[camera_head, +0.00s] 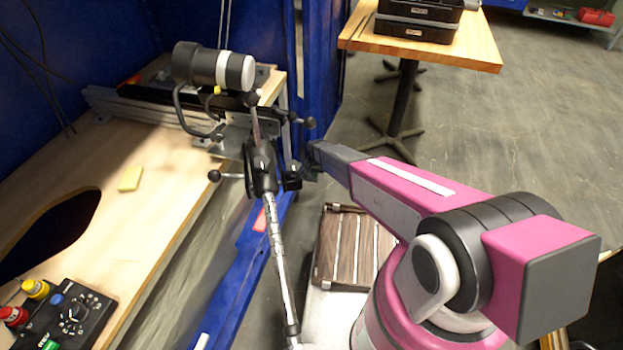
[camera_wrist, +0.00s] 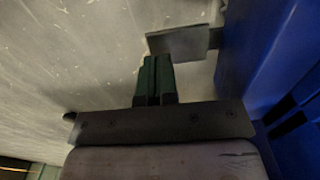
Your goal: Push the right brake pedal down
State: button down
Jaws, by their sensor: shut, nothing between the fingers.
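In the wrist view, my gripper (camera_wrist: 155,70) has its two dark green fingers together, with nothing between them. A flat grey metal plate (camera_wrist: 180,42), which looks like the brake pedal, sticks out from beside a blue panel (camera_wrist: 270,60). The fingertips are at or just below the plate's lower edge in the picture; I cannot tell whether they touch it. In the head view, my pink and grey arm reaches left toward the blue bench side, and its dark end is beside the black-jointed metal stand. The pedal and fingertips cannot be made out there.
A metal stand with black knobs (camera_head: 262,172) rises close to my arm. The wooden bench (camera_head: 150,200) holds a black cylindrical device (camera_head: 200,66), a yellow block (camera_head: 130,178) and a control box (camera_head: 72,315). A wooden slatted panel (camera_head: 345,245) lies below my arm.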

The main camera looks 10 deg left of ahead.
jog(key=shift+f, duration=2.1)
dwell(0.4)
jog(key=shift+r, duration=0.15)
jog(key=shift+r, duration=3.85)
